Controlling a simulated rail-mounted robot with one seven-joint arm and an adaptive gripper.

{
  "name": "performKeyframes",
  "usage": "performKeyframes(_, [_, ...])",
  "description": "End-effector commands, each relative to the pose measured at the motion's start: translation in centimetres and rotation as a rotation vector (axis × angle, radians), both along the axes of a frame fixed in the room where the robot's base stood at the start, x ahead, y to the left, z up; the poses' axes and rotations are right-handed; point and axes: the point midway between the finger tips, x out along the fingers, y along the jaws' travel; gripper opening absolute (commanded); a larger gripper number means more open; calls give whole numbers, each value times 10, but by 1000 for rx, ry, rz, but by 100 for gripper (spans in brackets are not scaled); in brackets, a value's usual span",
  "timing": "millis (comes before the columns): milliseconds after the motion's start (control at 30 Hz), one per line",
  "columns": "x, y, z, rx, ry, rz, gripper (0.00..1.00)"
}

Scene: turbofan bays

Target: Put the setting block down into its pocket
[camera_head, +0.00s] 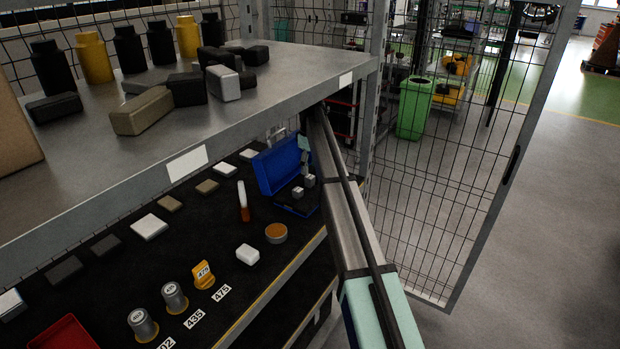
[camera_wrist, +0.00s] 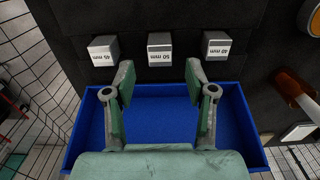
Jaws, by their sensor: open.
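Three grey setting blocks stand in a row in the dark insert (camera_wrist: 190,20) of the case. In the wrist view their labels read 45 mm (camera_wrist: 103,47), 50 mm (camera_wrist: 160,42) and 40 mm (camera_wrist: 217,44). Their lower ends are hidden, so I cannot tell how deep each sits. My gripper (camera_wrist: 159,70) is open and empty, its fingertips either side of the 50 mm block's line and apart from it in the picture. The blue case lid (camera_wrist: 155,128) lies behind the fingers. In the head view the open blue case (camera_head: 277,166) stands at the shelf's right end; my gripper (camera_head: 304,144) is small there.
An orange-topped round tin (camera_head: 276,232), a white block (camera_head: 247,254) and an orange-and-white tube (camera_head: 243,203) lie near the case. An upper shelf (camera_head: 290,75) overhangs. A shelf post and wire mesh (camera_head: 435,190) bound the right side.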

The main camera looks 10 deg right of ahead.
Motion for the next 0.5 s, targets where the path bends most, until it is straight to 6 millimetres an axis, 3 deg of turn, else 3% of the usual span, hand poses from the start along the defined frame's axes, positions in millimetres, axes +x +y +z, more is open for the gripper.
performKeyframes(200, [1, 0, 23, 0, 0, 0, 56])
performKeyframes(500, [0, 0, 28, 0, 0, 0, 56])
